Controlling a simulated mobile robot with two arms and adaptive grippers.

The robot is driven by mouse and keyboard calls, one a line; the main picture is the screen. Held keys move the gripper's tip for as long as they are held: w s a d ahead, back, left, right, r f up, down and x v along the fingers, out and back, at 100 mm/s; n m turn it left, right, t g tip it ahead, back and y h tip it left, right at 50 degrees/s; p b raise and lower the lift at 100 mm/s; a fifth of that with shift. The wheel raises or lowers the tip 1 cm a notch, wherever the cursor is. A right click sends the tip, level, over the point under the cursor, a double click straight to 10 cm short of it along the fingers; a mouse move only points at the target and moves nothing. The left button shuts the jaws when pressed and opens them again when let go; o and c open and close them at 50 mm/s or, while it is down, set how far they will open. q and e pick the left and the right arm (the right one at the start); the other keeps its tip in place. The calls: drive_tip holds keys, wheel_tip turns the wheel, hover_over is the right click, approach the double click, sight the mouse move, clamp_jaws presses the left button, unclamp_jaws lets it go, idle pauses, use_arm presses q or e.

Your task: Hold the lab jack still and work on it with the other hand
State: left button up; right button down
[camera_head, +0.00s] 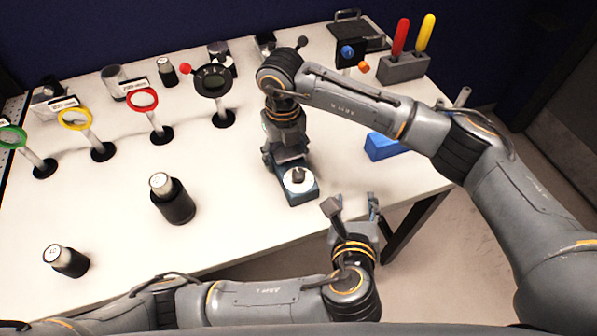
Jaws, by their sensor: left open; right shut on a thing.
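The lab jack (302,193) stands near the front edge of the white table, with a blue-grey body and a pale round disc with a dark knob on its near end. My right gripper (284,152) reaches down over its far part and is shut on it; the fingertips are partly hidden by the wrist. My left gripper (352,210) is open and empty, with its two fingers apart. It is to the right of and nearer than the jack's knob end, by the table's front edge, and apart from the jack.
Rings on stands, red (142,99), yellow (75,118) and green (10,137), line the left back. A black cylinder (175,205) and a smaller one (66,261) stand in front. A blue block (382,147) and a grey holder (403,68) with red and yellow handles are right.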

sight(300, 181)
use_arm(q)
drive_tip(key=a+t+y, duration=0.1)
drive_tip(key=a+n+t+y, duration=0.1)
drive_tip(key=a, duration=0.1)
drive_tip(key=s+a+y, duration=0.1)
drive_tip(key=a, duration=0.1)
drive_tip(key=shift+s+f+t, duration=0.1)
drive_tip(key=shift+f+t, duration=0.25)
drive_tip(key=shift+t, duration=0.05)
drive_tip(key=s+a+t+y, duration=0.1)
drive_tip(key=s+a+r+t+y, duration=0.1)
drive_tip(key=shift+s+a, duration=0.4)
drive_tip(key=shift+t+y, duration=0.4)
drive_tip(key=shift+y, duration=0.1)
drive_tip(key=w+a, duration=0.1)
drive_tip(key=w, duration=0.2)
drive_tip(key=w+a, duration=0.1)
drive_tip(key=w, duration=0.6)
drive_tip(key=shift+w+a+r, duration=0.3)
drive_tip(key=shift+w+a, duration=0.05)
drive_tip(key=shift+a, duration=0.05)
clamp_jaws()
